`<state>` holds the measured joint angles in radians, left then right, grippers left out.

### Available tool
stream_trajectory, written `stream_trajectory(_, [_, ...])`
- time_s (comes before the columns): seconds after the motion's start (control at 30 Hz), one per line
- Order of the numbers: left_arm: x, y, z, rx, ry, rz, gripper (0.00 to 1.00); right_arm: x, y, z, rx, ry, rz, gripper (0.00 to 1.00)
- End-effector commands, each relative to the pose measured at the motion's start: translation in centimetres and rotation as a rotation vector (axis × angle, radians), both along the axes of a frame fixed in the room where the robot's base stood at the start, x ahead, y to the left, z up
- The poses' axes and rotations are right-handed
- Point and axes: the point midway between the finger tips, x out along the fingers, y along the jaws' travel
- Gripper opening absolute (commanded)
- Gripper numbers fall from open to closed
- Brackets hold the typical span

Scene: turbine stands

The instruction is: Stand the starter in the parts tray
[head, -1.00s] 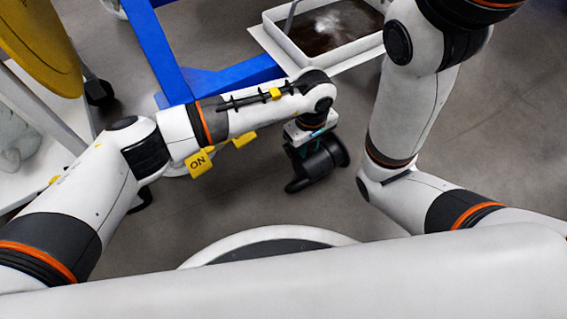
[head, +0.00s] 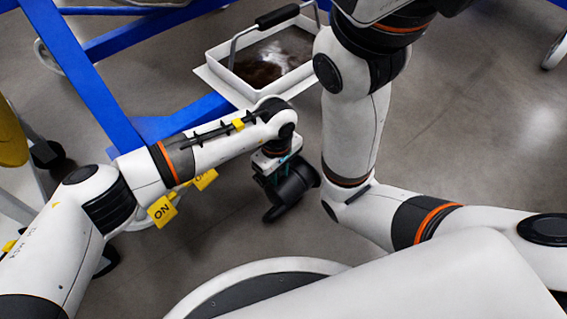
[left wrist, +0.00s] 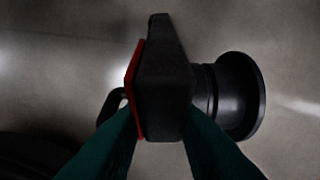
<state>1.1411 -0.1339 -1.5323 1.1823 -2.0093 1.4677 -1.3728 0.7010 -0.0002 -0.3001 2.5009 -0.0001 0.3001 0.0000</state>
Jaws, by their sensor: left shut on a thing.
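The starter (head: 291,187) is a dark, cylinder-like part with a wide round flange at one end. My left gripper (head: 272,165) is shut on it and holds it up over the grey floor. In the left wrist view, the starter (left wrist: 163,85) sits between the two green fingers (left wrist: 162,140); a red strip shows on its left side and the flange points right. The parts tray (head: 232,78) is white and rectangular with a dark stained inside and a metal handle with a black grip. It stands beyond the left gripper, apart from the starter. My right gripper is out of view.
A blue frame (head: 97,97) runs along the left and behind the tray, with a bar (head: 190,115) close to my left forearm. Wheels on castors stand at the left and far right. Open floor (head: 480,110) lies to the right.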

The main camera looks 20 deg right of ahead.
Motion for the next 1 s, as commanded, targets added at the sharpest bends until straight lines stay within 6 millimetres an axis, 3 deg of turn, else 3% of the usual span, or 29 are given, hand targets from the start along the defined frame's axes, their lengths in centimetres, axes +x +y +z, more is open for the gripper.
stream_trajectory(1.0, [-2.7,5.5,0.2,-0.005,-0.001,-0.003,0.0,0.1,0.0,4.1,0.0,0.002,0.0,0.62])
